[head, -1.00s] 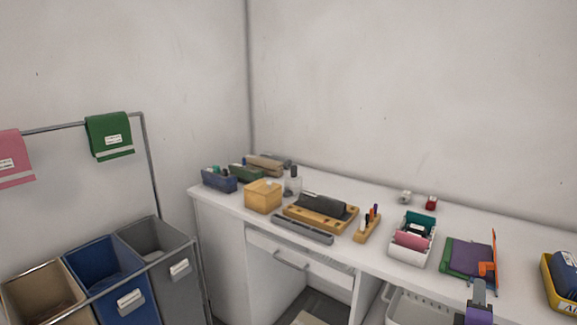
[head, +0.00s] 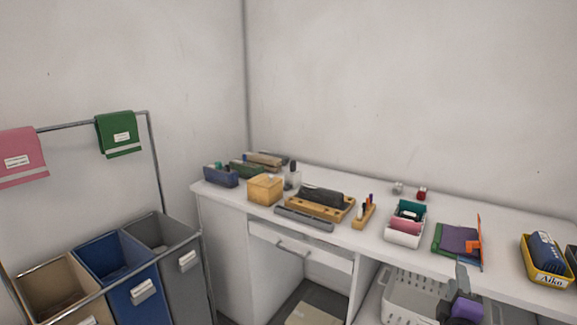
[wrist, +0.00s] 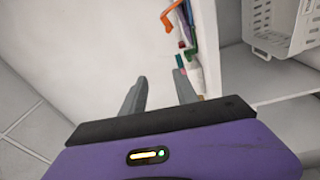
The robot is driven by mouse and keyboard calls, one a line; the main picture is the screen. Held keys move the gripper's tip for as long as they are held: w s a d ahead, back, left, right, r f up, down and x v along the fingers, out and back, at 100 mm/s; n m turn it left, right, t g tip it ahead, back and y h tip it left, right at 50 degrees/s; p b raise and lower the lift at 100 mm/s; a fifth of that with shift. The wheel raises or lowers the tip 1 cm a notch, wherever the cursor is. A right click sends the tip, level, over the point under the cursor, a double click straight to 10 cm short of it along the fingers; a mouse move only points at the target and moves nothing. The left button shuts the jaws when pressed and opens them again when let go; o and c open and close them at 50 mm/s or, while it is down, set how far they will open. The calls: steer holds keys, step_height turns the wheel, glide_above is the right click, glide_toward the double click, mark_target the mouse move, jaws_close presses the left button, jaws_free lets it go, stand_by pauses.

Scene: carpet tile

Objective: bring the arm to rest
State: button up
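My gripper (wrist: 160,92) shows in the wrist view with its two grey fingers apart and nothing between them. Its purple body fills the bottom of that view. In the head view my gripper (head: 461,280) is at the lower right, in front of the desk's front edge and near the white basket below. The finger gap cannot be made out there. The white desk (head: 375,245) runs along the back wall.
On the desk stand a wooden box (head: 265,189), a wooden tray (head: 330,214), a white bin (head: 405,238), purple and green items (head: 457,239) and a yellow tray (head: 548,276). A white basket (head: 410,297) sits below. Fabric bins (head: 125,275) stand left.

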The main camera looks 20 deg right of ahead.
steer(key=s+a+f+m+t+y, duration=0.2)
steer(key=s+a+y, duration=0.2)
steer(key=s+a, duration=0.5)
steer(key=s+a+f+m+t+y, duration=0.2)
steer(key=s+a+m+y, duration=0.15)
steer(key=a, duration=0.85)
steer(key=s+a+m+g+y, duration=0.1)
steer(key=s+a, duration=0.5)
steer(key=s, duration=0.6)
steer(key=s+a+m+g+y, duration=0.1)
steer(key=s+a+y, duration=0.3)
steer(key=s, duration=0.8)
steer(key=a+g, duration=0.1)
steer(key=a, duration=0.1)
steer(key=shift+a+m, duration=0.35)
steer(key=shift+a, duration=0.05)
steer(key=shift+r, duration=0.1)
